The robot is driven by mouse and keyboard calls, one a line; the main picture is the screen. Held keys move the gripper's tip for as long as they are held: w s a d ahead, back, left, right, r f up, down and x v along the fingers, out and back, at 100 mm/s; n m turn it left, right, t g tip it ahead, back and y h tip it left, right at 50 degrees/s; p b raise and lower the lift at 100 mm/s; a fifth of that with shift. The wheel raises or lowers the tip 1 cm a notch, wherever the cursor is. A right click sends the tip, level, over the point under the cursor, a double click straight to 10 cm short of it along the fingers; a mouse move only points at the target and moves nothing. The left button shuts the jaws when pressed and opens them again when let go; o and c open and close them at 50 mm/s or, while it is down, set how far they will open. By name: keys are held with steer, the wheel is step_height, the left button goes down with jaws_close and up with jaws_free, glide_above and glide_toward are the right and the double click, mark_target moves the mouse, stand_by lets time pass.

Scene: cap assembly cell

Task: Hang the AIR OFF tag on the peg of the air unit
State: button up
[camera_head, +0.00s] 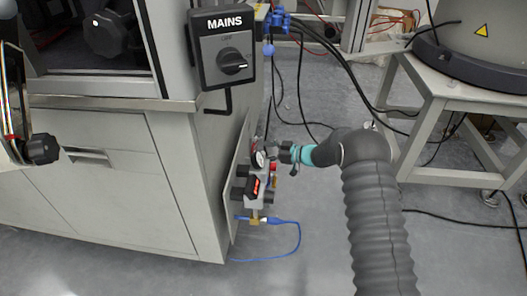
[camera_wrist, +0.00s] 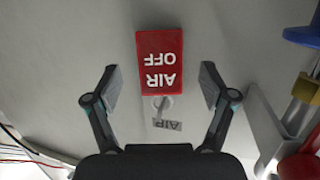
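The red AIR OFF tag (camera_wrist: 158,58) lies flat near the grey panel in the wrist view, its text upside down in the picture. The tag seems to hang there, but I cannot see the hole around the peg clearly. My gripper (camera_wrist: 161,88) is open, its fingers apart on either side of the tag's top end, touching nothing visible. In the head view, my gripper (camera_head: 272,151) is at the air unit (camera_head: 255,201).
The air unit's blue, brass and red parts (camera_wrist: 302,88) stand close at the right of the wrist view. A blue hose (camera_head: 298,240) loops below the unit. The MAINS switch box (camera_head: 222,50) is above. Cables hang behind my arm. A grey stand (camera_head: 436,105) is at right.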

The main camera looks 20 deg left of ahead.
steer(key=v, duration=1.2)
steer(key=s+d+f+m+g+h, duration=0.2)
steer(key=s+d+f+m+h, duration=0.1)
steer(key=s+f+m, duration=0.4)
steer(key=s+d+r+m+g+h+p, duration=0.1)
steer(key=s+d+r+m+g+h, duration=0.1)
steer(key=s+d+r+m+h, duration=0.35)
steer(key=s+d+r+m+t+h+p, duration=0.1)
steer(key=s+d+r+t+h+p, duration=0.1)
steer(key=s+d+r, duration=0.6)
steer(key=s+d+r+m+t+h+p, duration=0.2)
steer(key=s+d+r+t+p, duration=0.2)
steer(key=r, duration=1.3)
steer(key=s+d+r+m+t+h+p, duration=0.2)
steer(key=s+d+r+t+h+p, duration=0.1)
steer(key=s+d+r, duration=0.8)
steer(key=s+r, duration=0.1)
steer(key=s, duration=0.3)
steer(key=shift+d+r+p, duration=0.25)
steer(key=shift+d+p, duration=0.1)
steer(key=shift+d, duration=0.05)
